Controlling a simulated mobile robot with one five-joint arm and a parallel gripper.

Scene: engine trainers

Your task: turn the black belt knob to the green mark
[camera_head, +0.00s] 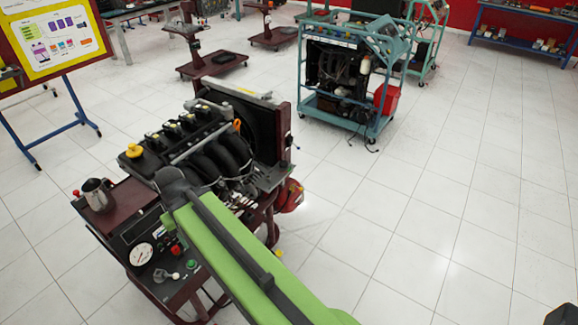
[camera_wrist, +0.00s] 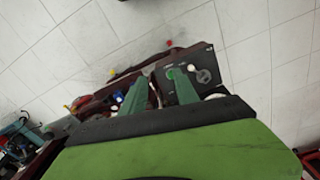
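The engine trainer stand (camera_head: 125,205) is at the left centre of the head view, with a dark control panel (camera_head: 122,243) on its near side. I cannot pick out the black belt knob or a green mark for it with certainty in either view. A grey knob with a pale lever (camera_head: 165,275) and a green button (camera_head: 192,265) show on the panel. In the wrist view my gripper (camera_wrist: 158,78) is open, its two green fingers apart with nothing visible held.
A white gauge (camera_head: 141,254), a red button (camera_head: 176,249) and a metal jug (camera_head: 97,195) are on the stand. The engine (camera_head: 205,140) rises behind them. Another engine on a teal frame (camera_head: 350,120) stands farther back. The tiled floor at right (camera_head: 440,220) is clear.

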